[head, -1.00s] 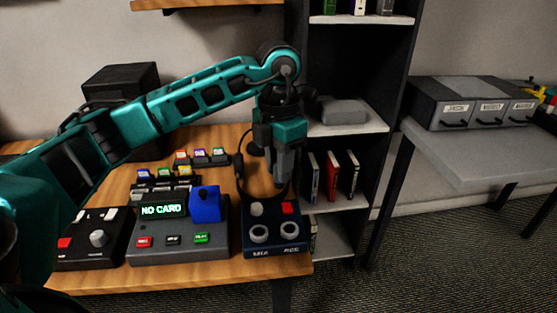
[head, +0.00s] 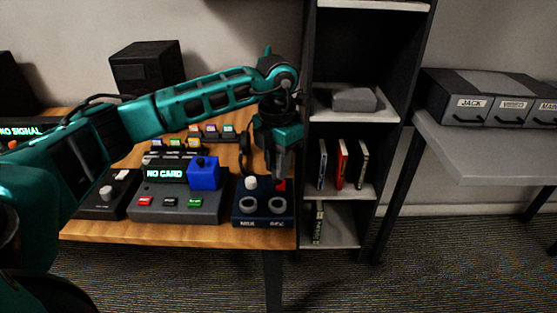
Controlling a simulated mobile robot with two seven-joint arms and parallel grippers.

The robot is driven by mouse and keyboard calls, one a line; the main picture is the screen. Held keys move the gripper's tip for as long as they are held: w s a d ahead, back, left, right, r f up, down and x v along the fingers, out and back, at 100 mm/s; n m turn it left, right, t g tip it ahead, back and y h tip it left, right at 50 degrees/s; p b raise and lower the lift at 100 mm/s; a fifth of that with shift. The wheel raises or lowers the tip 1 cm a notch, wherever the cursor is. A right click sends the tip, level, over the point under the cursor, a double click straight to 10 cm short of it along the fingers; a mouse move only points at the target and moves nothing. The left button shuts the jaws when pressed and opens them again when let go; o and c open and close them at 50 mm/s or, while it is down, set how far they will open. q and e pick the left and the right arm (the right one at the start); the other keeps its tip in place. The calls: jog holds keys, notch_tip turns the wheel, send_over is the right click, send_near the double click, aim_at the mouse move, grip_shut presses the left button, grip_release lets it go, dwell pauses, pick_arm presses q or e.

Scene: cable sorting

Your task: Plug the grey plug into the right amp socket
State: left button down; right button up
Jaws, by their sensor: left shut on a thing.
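My left gripper (head: 283,163) points down above the back right part of a dark blue box (head: 241,219) with two round rings on top. It is shut on a grey thing, probably the grey plug, mostly hidden between the fingers. A dark cable (head: 244,150) hangs beside the gripper on its left. The box has a left ring (head: 248,205), a right ring (head: 277,205), a pale round piece (head: 251,183) and a red piece (head: 281,184) partly behind the fingers. Its labels are too small to read surely. I cannot tell whether the gripper touches the box. My right gripper is out of view.
A grey console (head: 180,214) with a "NO CARD" display and a blue block (head: 204,174) stands left of the box. Small coloured cards (head: 212,132) stand behind it. A shelf with books (head: 341,164) stands to the right, with a grey table (head: 480,150) beyond.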

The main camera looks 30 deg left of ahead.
aim_at(277, 182)
pick_arm(q)
jog(key=shift+f, duration=0.35)
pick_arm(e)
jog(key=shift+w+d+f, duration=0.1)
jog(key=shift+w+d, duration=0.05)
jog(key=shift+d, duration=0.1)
pick_arm(q)
jog(key=shift+f, duration=0.1)
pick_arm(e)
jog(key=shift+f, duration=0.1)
pick_arm(q)
jog(key=shift+f+b, duration=1.4)
jog(key=shift+f, duration=0.2)
jog(key=shift+f+b, duration=0.45)
jog(key=shift+f, duration=0.25)
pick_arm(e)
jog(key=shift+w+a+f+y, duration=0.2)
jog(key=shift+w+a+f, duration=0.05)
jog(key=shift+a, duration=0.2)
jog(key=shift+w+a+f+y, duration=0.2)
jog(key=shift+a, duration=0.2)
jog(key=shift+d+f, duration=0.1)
pick_arm(q)
jog(key=shift+f, duration=0.1)
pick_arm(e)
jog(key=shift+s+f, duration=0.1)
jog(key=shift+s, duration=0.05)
